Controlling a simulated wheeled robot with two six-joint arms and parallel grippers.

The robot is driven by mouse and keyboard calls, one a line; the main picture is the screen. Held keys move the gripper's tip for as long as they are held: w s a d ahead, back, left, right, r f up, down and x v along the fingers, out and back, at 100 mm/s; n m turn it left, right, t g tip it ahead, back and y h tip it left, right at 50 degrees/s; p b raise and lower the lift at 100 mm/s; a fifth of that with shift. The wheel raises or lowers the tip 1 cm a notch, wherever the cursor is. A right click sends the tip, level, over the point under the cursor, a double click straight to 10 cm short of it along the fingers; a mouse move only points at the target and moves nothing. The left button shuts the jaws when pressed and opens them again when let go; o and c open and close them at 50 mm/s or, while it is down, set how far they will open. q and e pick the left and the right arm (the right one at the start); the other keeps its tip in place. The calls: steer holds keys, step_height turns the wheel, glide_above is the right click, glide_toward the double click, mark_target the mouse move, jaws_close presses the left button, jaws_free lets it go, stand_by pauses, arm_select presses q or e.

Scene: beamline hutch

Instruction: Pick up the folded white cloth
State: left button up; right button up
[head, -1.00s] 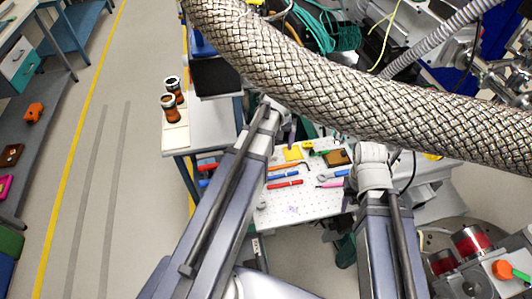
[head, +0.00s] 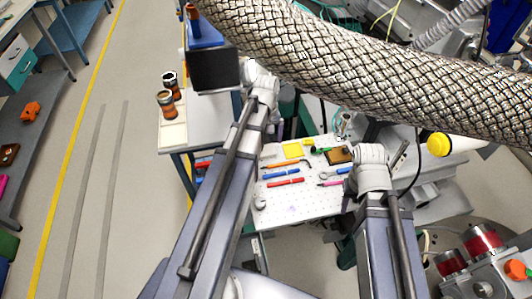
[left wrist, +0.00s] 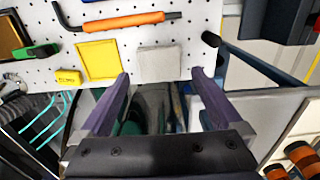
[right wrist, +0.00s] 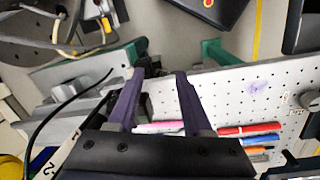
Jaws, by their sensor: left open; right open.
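The folded white cloth (left wrist: 158,64) is a flat, pale grey-white square on the white perforated board. It lies beside a yellow square frame in the left wrist view. In the head view a pale patch (head: 268,152) left of the yellow square appears to be the cloth. My left gripper (left wrist: 160,76) is open and empty. Its fingertips show on either side of the cloth's near edge, apart from it; the height gap is hard to judge. My right gripper (right wrist: 160,74) is open and empty, near the board's edge. Both sets of fingers are hidden in the head view.
The perforated board (head: 300,205) carries pens, an orange-handled hex key (left wrist: 125,21) and a yellow frame (left wrist: 98,59). A thick braided hose (head: 370,75) crosses above. A dark monitor (head: 215,69) and two brown jars (head: 167,104) stand at left.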

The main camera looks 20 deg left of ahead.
mark_target(266, 150)
arm_select(q)
step_height(266, 150, down, 5)
steer(key=b, duration=0.4)
steer(key=shift+w+a, duration=0.1)
steer(key=c, duration=1.2)
steer(key=shift+r, duration=0.1)
step_height(266, 150, up, 10)
steer(key=p, duration=0.9)
steer(key=shift+p, duration=0.35)
